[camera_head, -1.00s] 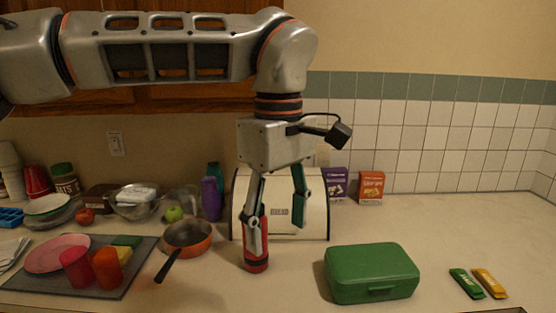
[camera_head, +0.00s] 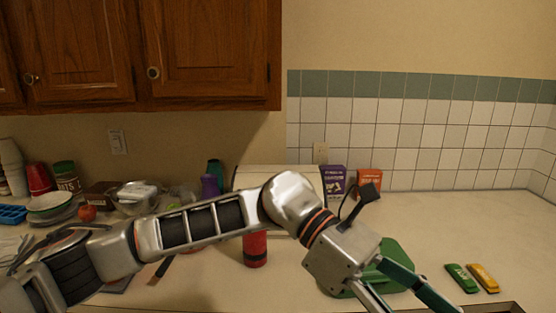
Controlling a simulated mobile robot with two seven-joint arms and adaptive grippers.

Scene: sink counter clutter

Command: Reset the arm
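My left arm comes in from the left and crosses the front of the counter low in the head view. My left gripper (camera_head: 408,300) points down and to the right, in front of the green lunch box (camera_head: 400,258), which it partly covers. Its two fingers are spread apart, with nothing seen between them; the tips run to or past the lower edge. A red bottle (camera_head: 255,248) stands upright behind my forearm, apart from the gripper. My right gripper does not show.
A cream bread box stands at the back, largely behind my arm. Purple (camera_head: 334,180) and orange (camera_head: 369,182) boxes stand by the tiled wall. Green (camera_head: 461,278) and yellow (camera_head: 484,277) packets lie at the right. Bowls and cups crowd the left. The back right counter is clear.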

